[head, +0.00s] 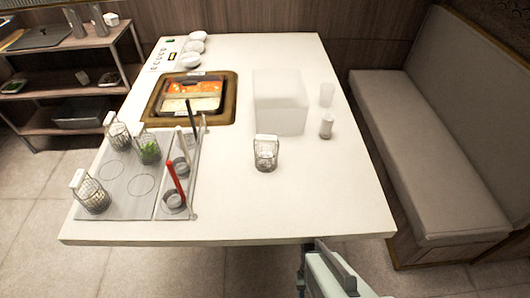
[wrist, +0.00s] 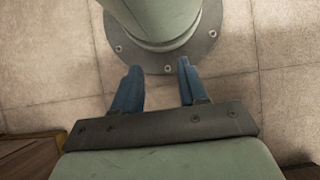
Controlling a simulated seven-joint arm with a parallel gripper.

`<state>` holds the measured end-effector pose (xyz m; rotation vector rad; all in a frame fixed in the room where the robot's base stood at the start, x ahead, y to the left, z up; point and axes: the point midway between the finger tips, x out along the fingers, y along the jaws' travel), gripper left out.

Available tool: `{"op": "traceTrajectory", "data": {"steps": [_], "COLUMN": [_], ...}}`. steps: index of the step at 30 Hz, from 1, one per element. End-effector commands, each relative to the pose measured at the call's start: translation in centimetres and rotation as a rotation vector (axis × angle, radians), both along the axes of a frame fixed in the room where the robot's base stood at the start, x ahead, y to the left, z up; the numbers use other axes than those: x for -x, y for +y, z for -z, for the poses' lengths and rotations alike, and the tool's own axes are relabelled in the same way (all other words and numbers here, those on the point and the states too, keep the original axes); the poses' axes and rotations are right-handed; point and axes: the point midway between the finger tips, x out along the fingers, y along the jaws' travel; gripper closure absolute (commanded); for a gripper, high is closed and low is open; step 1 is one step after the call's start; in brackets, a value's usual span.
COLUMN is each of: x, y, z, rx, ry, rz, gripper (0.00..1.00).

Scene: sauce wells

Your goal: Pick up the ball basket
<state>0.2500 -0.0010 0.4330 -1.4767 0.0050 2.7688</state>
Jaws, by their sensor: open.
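Several small wire baskets with white handles stand on the table. One basket (head: 266,153) is alone near the table's middle, with pale contents. Another (head: 91,194) stands at the front left of the grey tray and also holds pale pieces. A third (head: 148,149) holds something green, and a fourth (head: 117,131) stands behind it at the tray's back left. The contents are too small to tell which basket holds balls. My gripper (wrist: 160,66) shows in the wrist view with its two blue fingers apart and nothing between them, over the floor and away from the baskets.
The grey tray (head: 128,200) has round outlines, and wells with a red and a dark utensil beside it. A two-part hot pot (head: 193,95) is set in the table (head: 330,205). A white block (head: 280,100), cup (head: 326,94) and shaker (head: 326,126) stand right. The front right is clear.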

Motion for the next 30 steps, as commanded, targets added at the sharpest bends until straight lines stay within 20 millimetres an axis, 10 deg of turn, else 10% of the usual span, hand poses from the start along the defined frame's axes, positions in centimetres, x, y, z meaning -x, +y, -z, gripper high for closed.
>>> {"op": "traceTrajectory", "data": {"steps": [10,30], "x": [0.0,0.0], "y": [0.0,0.0], "z": [0.0,0.0], "rx": [0.0,0.0], "ry": [0.0,0.0], "rz": [0.0,0.0], "gripper": [0.56,0.0]}}
